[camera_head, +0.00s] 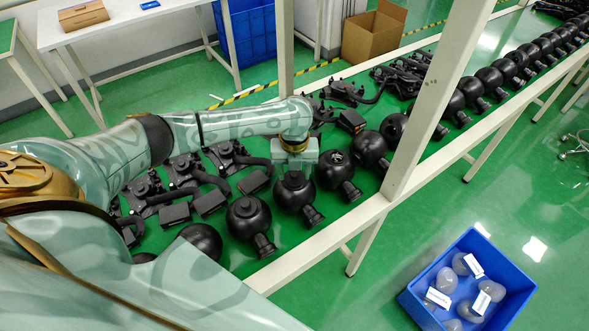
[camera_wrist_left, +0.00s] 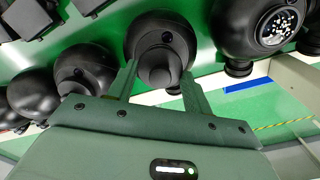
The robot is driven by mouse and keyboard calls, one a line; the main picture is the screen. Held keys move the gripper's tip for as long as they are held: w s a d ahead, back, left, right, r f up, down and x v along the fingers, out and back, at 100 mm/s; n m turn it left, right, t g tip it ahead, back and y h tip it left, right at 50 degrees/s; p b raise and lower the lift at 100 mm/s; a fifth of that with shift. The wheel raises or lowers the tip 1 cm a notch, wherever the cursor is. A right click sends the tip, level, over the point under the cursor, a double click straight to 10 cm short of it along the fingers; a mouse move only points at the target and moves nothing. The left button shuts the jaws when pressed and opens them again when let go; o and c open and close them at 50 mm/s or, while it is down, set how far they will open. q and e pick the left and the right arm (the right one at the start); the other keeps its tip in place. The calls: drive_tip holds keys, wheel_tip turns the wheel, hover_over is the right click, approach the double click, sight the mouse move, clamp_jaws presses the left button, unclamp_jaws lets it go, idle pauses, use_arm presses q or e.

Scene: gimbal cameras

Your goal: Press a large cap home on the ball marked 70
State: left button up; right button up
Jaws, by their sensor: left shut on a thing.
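My left gripper (camera_head: 294,168) is over a black ball (camera_head: 295,193) in the row on the green-topped bench. In the left wrist view the two fingers of the gripper (camera_wrist_left: 159,72) are shut on a dark rounded cap (camera_wrist_left: 158,73) at the top of the ball (camera_wrist_left: 163,27). I cannot tell whether the cap is fully seated. The ball to the right (camera_head: 335,170) has an open round port with pale parts inside, seen also in the wrist view (camera_wrist_left: 279,27). No number 70 is readable on any ball. My right gripper is not in view.
Several more black balls (camera_head: 248,217) line the bench's near edge. Black gimbal parts (camera_head: 150,195) lie behind them. A white upright post (camera_head: 425,105) stands to the right of the gripper. A blue crate (camera_head: 410,297) with clear, labelled domes (camera_head: 447,280) is on the floor.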

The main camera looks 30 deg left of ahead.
sight(294, 173)
use_arm(q)
drive_tip(key=shift+f, duration=0.35)
drive_tip(key=o, duration=1)
drive_tip(key=shift+o, duration=0.2)
wheel_tip(294, 173, up, 16)
drive_tip(key=p, duration=0.5)
